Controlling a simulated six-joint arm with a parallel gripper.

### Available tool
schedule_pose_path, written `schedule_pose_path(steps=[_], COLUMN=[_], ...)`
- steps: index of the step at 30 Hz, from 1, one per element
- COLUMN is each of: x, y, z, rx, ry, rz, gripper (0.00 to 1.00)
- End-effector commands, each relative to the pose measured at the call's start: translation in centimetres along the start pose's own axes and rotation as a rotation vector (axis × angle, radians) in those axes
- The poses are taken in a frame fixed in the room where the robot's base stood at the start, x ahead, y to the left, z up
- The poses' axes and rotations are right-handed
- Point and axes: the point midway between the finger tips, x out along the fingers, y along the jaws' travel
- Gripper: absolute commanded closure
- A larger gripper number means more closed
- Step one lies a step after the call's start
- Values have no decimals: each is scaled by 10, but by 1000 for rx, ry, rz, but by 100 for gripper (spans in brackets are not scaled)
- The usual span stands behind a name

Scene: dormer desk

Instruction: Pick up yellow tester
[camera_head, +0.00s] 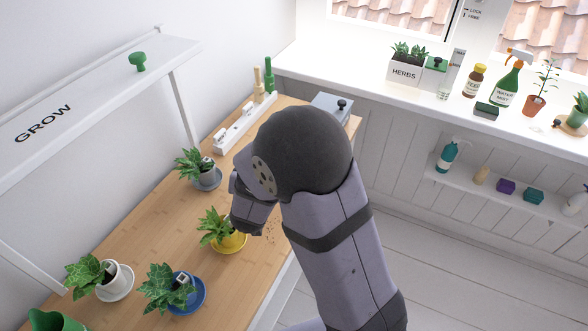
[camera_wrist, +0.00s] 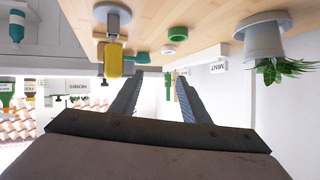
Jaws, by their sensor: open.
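In the wrist view, which is upside down, a yellow body (camera_wrist: 113,60) that looks like the yellow tester stands upright on a round grey base (camera_wrist: 112,20) on the desk. My gripper (camera_wrist: 154,76) is open and empty, its two dark fingers spread. The yellow body lies left of both fingers, apart from them in the picture. In the head view my arm hides this spot, and the fingertips do not show clearly.
A white rack (camera_head: 235,128) with tan (camera_head: 258,80) and green (camera_head: 269,75) upright pieces stands at the back. Potted plants stand on grey (camera_head: 207,181), yellow (camera_head: 232,244), blue (camera_head: 190,303) and white (camera_head: 116,290) saucers. A shelf marked GROW (camera_head: 90,90) overhangs the left.

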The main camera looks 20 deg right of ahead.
Motion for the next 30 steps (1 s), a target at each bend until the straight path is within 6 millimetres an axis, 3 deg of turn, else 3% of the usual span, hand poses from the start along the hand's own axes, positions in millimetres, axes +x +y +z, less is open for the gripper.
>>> schedule_pose_path(steps=[6, 15, 23, 30], x=[-9, -38, -44, -35], y=[23, 47, 50, 53], z=[-32, -57, -59, -43], rx=[-6, -51, -59, -63], ry=[235, 451, 485, 482], rz=[175, 351, 380, 379], gripper=[58, 58, 58, 58])
